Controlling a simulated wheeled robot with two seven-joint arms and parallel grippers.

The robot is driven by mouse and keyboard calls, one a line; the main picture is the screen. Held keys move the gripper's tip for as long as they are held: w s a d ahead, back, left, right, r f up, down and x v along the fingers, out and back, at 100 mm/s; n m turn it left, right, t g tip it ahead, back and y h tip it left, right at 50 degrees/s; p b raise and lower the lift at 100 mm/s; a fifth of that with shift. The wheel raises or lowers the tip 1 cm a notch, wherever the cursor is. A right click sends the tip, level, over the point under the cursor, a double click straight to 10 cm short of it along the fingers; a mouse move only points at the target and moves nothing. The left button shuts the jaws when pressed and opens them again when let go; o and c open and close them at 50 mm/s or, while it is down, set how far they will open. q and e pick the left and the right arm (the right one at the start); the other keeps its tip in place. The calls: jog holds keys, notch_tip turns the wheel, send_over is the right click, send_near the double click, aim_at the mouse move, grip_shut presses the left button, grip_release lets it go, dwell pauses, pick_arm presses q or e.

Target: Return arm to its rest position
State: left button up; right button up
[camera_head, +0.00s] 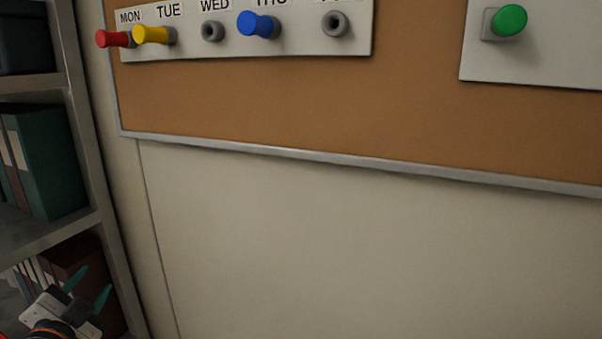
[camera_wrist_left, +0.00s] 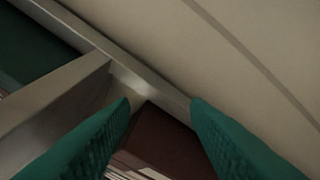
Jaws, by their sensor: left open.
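My left gripper (camera_head: 89,288) shows at the bottom left of the head view, in front of the lower shelf. Its two teal fingers are apart with nothing between them. In the left wrist view the open fingers (camera_wrist_left: 160,110) frame the shelf's metal edge and a dark brown binder beyond. My right gripper is in neither view.
A metal shelf unit (camera_head: 88,130) with binders (camera_head: 42,160) stands at the left. A cork board (camera_head: 400,120) on the wall carries a day strip (camera_head: 190,48) with red, yellow and blue pegs, and a green peg (camera_head: 510,19) at right. The wall (camera_head: 380,250) below is bare.

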pick_arm(q)
jog(key=s+d+f+n+g, duration=0.3)
jog(key=s+f+g, duration=0.15)
jog(key=f, duration=0.55)
jog(key=s+d+f+n+g, duration=0.25)
jog(key=s+f, duration=0.35)
jog(key=f, duration=0.3)
jog(key=s+d+f+n+g+h, duration=0.1)
jog(key=s+d+f+g, duration=0.4)
jog(key=s, duration=0.3)
jog(key=s+d+f+n+g+h, duration=0.1)
jog(key=s+d+f+g+h, duration=0.1)
jog(key=s+d+f, duration=0.45)
jog(key=s+f+g, duration=0.1)
jog(key=s+f, duration=0.1)
jog(key=f, duration=1.1)
jog(key=s+f+g, duration=0.1)
jog(key=s+f, duration=0.1)
jog(key=f, duration=1)
jog(key=s+a+f+b, duration=0.1)
jog(key=s+a+f, duration=0.2)
jog(key=s+f, duration=1.2)
jog(key=shift+s+f+m+g, duration=0.15)
jog(key=shift+f+m+g, duration=0.1)
jog(key=shift+m+g, duration=0.15)
